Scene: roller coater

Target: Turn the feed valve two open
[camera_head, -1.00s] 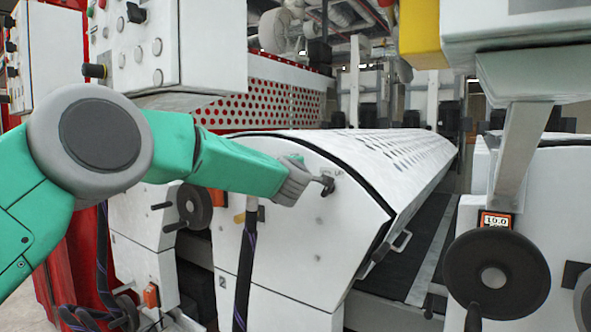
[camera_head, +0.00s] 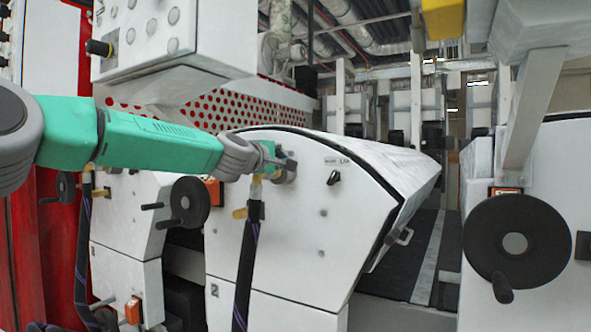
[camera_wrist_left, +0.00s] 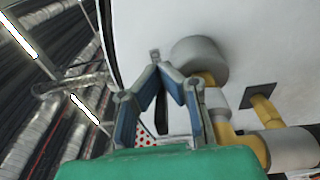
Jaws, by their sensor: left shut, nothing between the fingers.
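My left gripper (camera_head: 276,164) reaches in from the left to the white machine's front panel, shut and empty. Its fingertips overlap a grey round fitting (camera_head: 288,170) in the head view; I cannot tell whether they touch. In the left wrist view the fingers (camera_wrist_left: 162,70) come together just left of a grey cylinder (camera_wrist_left: 200,54) with brass-coloured pipe. A small black knob (camera_head: 333,177) under labels sits right of the gripper on the same panel. Which fitting is feed valve two is not readable. My right gripper is not in view.
A black hose (camera_head: 246,255) hangs from a brass fitting below the gripper. A black handwheel (camera_head: 188,203) stands to the left, a larger handwheel (camera_head: 516,247) to the right. A control box (camera_head: 165,40) overhangs the arm at upper left.

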